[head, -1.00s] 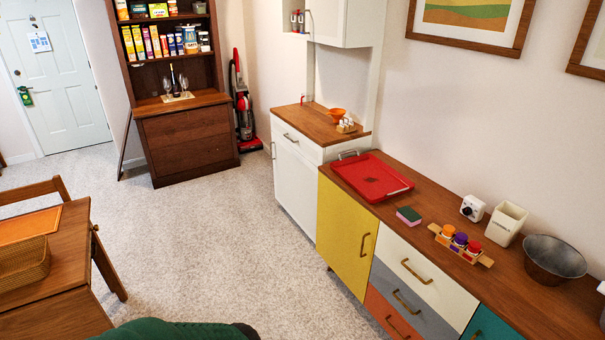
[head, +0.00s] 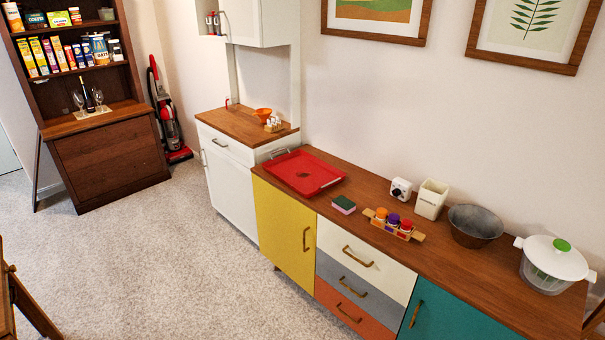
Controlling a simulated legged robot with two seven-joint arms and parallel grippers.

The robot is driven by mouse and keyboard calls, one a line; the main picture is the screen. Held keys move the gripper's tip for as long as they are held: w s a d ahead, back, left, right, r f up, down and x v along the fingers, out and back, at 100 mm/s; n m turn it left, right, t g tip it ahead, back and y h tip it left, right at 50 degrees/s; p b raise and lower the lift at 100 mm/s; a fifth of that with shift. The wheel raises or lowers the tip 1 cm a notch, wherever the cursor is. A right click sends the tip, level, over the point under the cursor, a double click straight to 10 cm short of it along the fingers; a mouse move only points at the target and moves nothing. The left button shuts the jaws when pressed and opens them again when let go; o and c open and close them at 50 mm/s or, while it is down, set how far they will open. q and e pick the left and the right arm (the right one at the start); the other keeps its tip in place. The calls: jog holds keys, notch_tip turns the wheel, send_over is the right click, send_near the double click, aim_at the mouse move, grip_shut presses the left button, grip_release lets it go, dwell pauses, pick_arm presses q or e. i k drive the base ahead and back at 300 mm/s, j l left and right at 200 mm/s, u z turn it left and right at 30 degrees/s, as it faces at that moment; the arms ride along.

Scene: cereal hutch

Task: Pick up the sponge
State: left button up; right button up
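The sponge (head: 343,204) is a small block with a green top and a pink lower part. It lies flat on the wooden top of the long sideboard (head: 460,265), near its front edge. It sits just right of the red tray (head: 303,173) and left of a wooden rack with small jars (head: 394,223), apart from both. Neither of my grippers shows in the head view.
A white timer (head: 401,189), a cream canister (head: 431,199), a metal bowl (head: 475,225) and a salad spinner (head: 554,264) stand along the sideboard. Carpet (head: 190,260) in front is clear. A wooden chair part (head: 25,300) is at the lower left.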

aim_at(345, 205)
jog(key=i+u, duration=0.1)
jog(key=i, duration=1.55)
